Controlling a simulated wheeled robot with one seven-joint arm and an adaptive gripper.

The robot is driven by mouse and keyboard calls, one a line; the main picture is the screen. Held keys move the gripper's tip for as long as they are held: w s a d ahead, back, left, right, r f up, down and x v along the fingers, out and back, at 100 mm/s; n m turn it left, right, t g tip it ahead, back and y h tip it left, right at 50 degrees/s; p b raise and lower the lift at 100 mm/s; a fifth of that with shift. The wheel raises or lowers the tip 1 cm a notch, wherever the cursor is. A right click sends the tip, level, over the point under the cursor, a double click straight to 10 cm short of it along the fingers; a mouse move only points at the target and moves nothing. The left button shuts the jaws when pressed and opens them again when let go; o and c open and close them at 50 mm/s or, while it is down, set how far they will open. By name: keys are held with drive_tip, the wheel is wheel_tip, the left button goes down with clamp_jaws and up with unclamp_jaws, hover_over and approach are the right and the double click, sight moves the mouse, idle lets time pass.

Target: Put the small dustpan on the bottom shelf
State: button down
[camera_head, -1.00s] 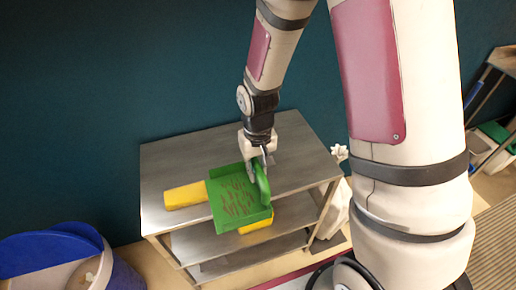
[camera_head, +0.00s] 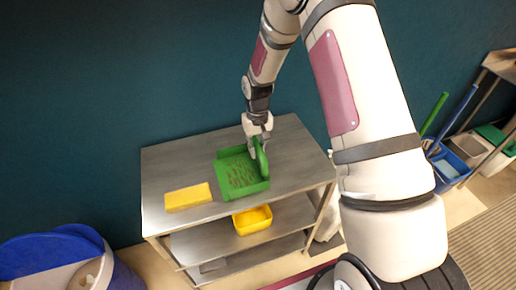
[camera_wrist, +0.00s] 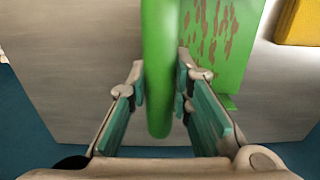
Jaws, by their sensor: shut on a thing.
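The small green dustpan (camera_head: 238,176) is over the top shelf of the metal shelf unit, its pan marked with brown specks. I cannot tell whether it touches the top. My gripper (camera_head: 257,142) is shut on its green handle, which also shows between the fingers in the wrist view (camera_wrist: 158,75). The unit's top (camera_head: 172,163) is grey metal. A middle shelf (camera_head: 192,243) lies under it, and the bottom shelf (camera_head: 275,250) shows only in part below that.
A yellow block (camera_head: 188,197) lies on the top shelf, left of the dustpan. A yellow bin (camera_head: 252,220) stands on the middle shelf. A blue-lidded bin (camera_head: 50,255) stands at lower left. Buckets and tools (camera_head: 450,165) stand at the right.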

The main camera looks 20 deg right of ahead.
drive_tip(key=shift+f, duration=0.4)
drive_tip(key=c, duration=1.4)
unclamp_jaws()
drive_tip(key=shift+c, duration=0.2)
